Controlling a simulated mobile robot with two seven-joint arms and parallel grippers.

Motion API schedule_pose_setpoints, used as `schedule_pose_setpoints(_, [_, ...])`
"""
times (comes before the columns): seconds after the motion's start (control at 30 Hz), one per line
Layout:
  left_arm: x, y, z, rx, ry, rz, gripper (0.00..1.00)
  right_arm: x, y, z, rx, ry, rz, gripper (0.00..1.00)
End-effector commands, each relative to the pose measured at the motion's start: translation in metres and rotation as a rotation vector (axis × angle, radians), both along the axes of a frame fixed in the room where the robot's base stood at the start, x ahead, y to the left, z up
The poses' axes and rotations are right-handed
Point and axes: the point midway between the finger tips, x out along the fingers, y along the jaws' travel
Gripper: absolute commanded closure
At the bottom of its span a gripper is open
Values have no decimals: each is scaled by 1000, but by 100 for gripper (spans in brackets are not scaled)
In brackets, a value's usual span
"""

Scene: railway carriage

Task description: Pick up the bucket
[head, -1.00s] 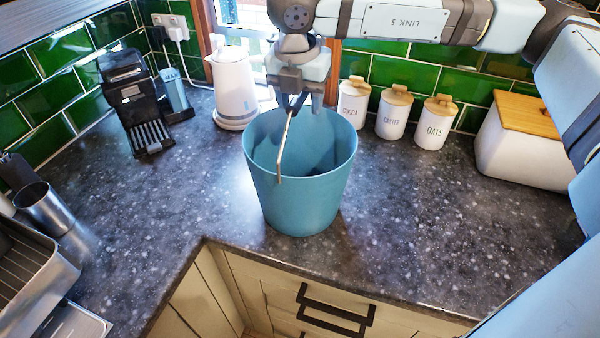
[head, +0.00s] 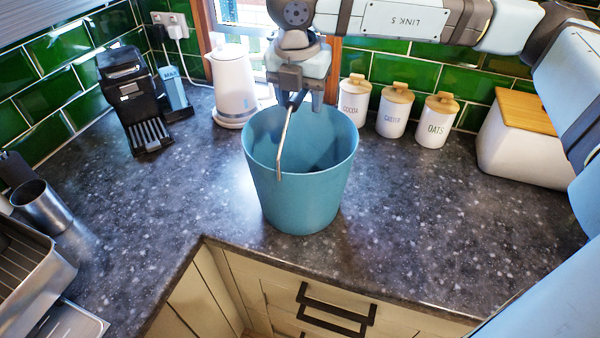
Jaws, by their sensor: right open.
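The blue bucket (head: 302,195) stands upright on the dark speckled worktop, near its inner corner. Its thin metal handle (head: 284,140) rises from the near left rim up to my right gripper. My right gripper (head: 305,102) points down over the bucket's far rim. Its jaws are open, and the handle's upper end is at or beside the left finger. I cannot tell whether the handle lies between the fingers or touches them. My left gripper is not in view.
Labelled canisters (head: 394,110) and a white bread bin (head: 520,150) stand to the right. The worktop around the bucket is clear.

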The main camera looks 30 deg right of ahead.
Motion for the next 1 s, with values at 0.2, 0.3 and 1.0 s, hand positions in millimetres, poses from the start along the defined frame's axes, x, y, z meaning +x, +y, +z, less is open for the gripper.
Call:
schedule_pose_setpoints(0.2, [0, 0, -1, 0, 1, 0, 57, 0, 0, 0, 0, 0, 0, 47])
schedule_pose_setpoints(0.3, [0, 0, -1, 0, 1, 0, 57, 0, 0, 0, 0, 0, 0, 47])
schedule_pose_setpoints(1.0, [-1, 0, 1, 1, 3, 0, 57, 0, 0, 2, 1, -1, 0, 100])
